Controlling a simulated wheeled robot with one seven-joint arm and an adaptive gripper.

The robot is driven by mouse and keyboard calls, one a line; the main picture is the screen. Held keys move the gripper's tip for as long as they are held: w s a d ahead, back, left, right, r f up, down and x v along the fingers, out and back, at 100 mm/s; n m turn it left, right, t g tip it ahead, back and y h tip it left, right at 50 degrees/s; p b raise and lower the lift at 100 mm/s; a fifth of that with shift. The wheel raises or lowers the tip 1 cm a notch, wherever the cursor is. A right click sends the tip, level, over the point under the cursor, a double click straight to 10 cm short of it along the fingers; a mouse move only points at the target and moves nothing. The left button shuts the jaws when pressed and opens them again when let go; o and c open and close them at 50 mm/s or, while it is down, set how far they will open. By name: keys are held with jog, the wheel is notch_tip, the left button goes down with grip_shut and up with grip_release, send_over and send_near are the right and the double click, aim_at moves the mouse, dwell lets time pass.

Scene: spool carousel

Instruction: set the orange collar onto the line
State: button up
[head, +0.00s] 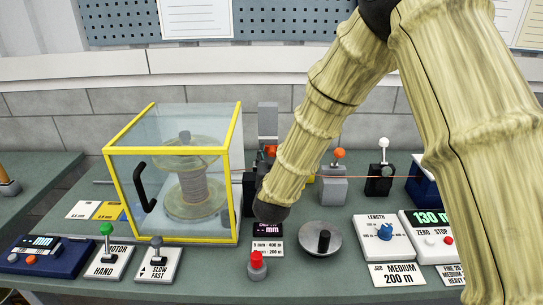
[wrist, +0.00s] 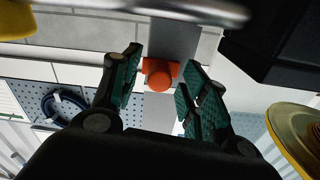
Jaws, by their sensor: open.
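The orange collar (wrist: 158,75), with a round orange knob, sits on a grey upright post (wrist: 172,42) in the wrist view. My gripper (wrist: 160,82) is open, with one green-padded finger on either side of the collar. Gaps show beside the collar, so I see no grip on it. In the head view the post (head: 268,118) stands right of the yellow-framed case; only a bit of orange shows on it beside my arm. My arm hides most of the gripper there. I cannot make out a mark line on the post.
The yellow-framed clear case (head: 238,200) with a spool stands close left of the post. Right of my arm are an orange-knobbed lever (head: 339,154), a white-knobbed lever (head: 383,144) and a thin red strand (head: 400,177). A red button (head: 257,260) and grey disc (head: 320,240) stand in front.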

jog(key=shift+c, duration=0.3)
jog(key=shift+f, duration=0.1)
grip_shut()
jog(key=shift+r+p, duration=0.7)
jog(key=shift+r, duration=1.7)
jog(key=shift+o, duration=0.3)
grip_release()
jog(key=s, duration=1.2)
